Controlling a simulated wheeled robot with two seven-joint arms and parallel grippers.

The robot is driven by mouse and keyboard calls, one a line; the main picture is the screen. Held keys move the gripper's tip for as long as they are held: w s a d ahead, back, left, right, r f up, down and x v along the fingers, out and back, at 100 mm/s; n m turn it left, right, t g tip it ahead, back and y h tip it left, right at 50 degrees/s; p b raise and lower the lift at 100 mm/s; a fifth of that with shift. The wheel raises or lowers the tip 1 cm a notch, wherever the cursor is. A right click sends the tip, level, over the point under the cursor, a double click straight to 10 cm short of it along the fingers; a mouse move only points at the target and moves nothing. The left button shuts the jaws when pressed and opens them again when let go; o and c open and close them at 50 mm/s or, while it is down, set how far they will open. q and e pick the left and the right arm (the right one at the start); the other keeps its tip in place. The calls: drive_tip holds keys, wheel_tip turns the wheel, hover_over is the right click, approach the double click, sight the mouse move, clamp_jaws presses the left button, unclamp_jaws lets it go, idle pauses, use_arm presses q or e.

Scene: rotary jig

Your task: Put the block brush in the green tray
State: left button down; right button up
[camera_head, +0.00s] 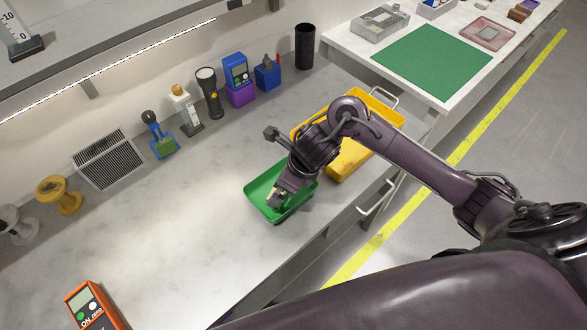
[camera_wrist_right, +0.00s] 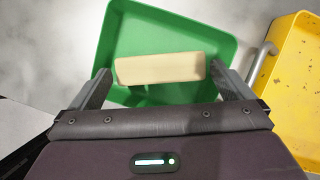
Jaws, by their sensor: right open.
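The block brush shows in the right wrist view as a pale beige block (camera_wrist_right: 160,68). It appears to lie inside the green tray (camera_wrist_right: 222,22), between and just beyond my right gripper's fingertips. The right gripper (camera_wrist_right: 160,82) is open. In the head view the green tray (camera_head: 255,200) stands on the grey bench near its front edge. My right gripper (camera_head: 277,198) reaches down into or just over it and hides part of it. Only a small pale bit of the brush shows there. My left gripper is not in view.
A yellow tray (camera_head: 349,160) stands right beside the green one, partly behind my right arm. Along the wall stand spools, a vent grille (camera_head: 108,160), a torch (camera_head: 209,92) and a blue bin (camera_head: 268,74). An orange meter (camera_head: 96,306) lies front left. The bench middle is clear.

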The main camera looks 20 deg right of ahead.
drive_tip(key=p+v, duration=0.1)
drive_tip(key=v, duration=0.8)
drive_tip(key=shift+f, duration=0.1)
